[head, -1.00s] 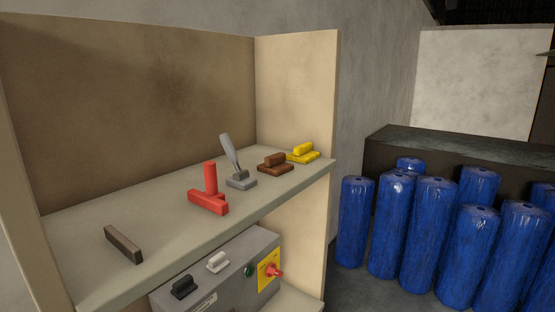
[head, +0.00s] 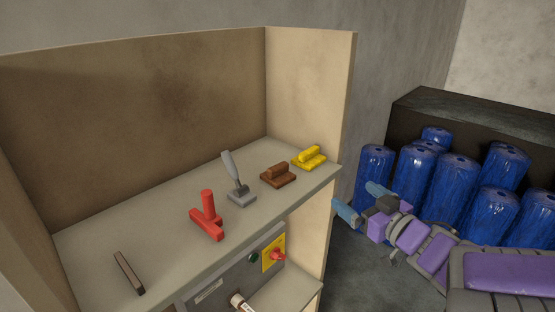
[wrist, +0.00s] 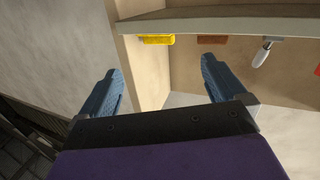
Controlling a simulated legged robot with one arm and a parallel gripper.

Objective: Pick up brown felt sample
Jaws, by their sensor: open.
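The brown felt sample (head: 278,176) is a brown block with a raised grip on top. It lies on the upper shelf (head: 150,235), between the grey piece and the yellow one. My gripper (head: 362,202) is open and empty, to the right of the cabinet's side panel and lower than the sample. In the wrist view its two blue fingers (wrist: 160,90) are spread wide with nothing between them.
A yellow piece (head: 309,157), a grey piece with an upright handle (head: 238,190), a red piece (head: 207,217) and a dark bar (head: 129,272) share the shelf. The cabinet's right panel (head: 335,100) stands between shelf and gripper. Several blue rolls (head: 455,190) stand at right.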

